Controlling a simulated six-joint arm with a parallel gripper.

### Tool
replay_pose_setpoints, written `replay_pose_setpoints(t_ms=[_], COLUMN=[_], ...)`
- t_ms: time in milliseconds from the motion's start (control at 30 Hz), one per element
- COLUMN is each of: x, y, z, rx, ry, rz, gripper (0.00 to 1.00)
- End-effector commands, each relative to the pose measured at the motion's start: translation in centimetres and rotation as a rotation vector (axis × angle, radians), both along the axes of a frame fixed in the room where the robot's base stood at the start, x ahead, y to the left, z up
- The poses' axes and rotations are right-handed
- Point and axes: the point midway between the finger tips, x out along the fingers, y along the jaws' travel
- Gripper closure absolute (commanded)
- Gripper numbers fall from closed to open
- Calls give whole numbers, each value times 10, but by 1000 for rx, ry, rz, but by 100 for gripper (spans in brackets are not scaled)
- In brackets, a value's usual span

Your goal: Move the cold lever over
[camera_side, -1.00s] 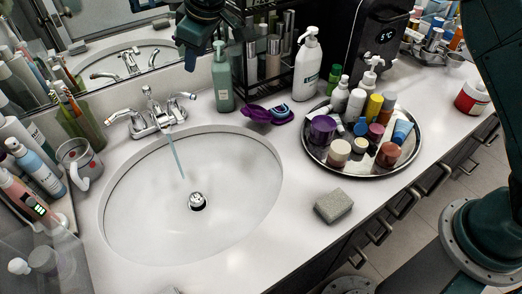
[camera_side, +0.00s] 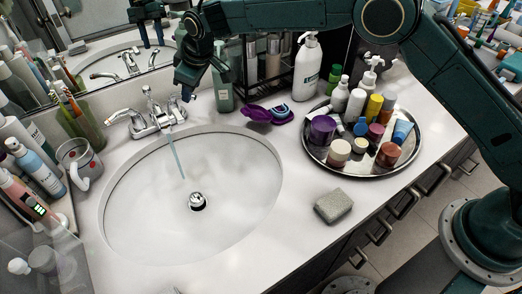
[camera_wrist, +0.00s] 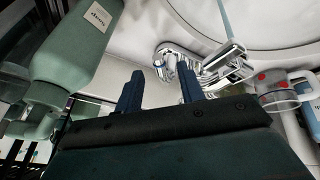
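The chrome faucet (camera_side: 152,119) stands behind the sink, and a thin stream of water (camera_side: 178,155) runs from its spout. The faucet also shows in the wrist view (camera_wrist: 217,66). The cold lever (camera_wrist: 159,62), with a bluish end, is on the faucet's right side in the side view, mostly hidden there by my gripper (camera_side: 188,94). In the wrist view, the fingers of my gripper (camera_wrist: 160,72) are apart with the lever's end showing between their tips. I cannot tell whether a finger touches it. The other lever (camera_side: 119,116) is at the faucet's left.
A green pump bottle (camera_side: 222,92) stands close to the right of my gripper; it is large in the wrist view (camera_wrist: 75,45). A mug (camera_side: 78,158) stands left of the sink (camera_side: 150,225). Purple items (camera_side: 262,114) and a crowded round tray (camera_side: 345,171) are farther right.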

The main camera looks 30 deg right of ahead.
Motion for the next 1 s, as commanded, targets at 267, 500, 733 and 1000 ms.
replay_pose_setpoints(t_ms=[267,500,733,1000], x=[8,9,8,9], y=[2,2,2,2], z=[-17,-18,-18,-18], rx=[1,1,1,0], ry=[-1,-1,-1,0], rz=[0,0,0,3], gripper=[61,61,89,100])
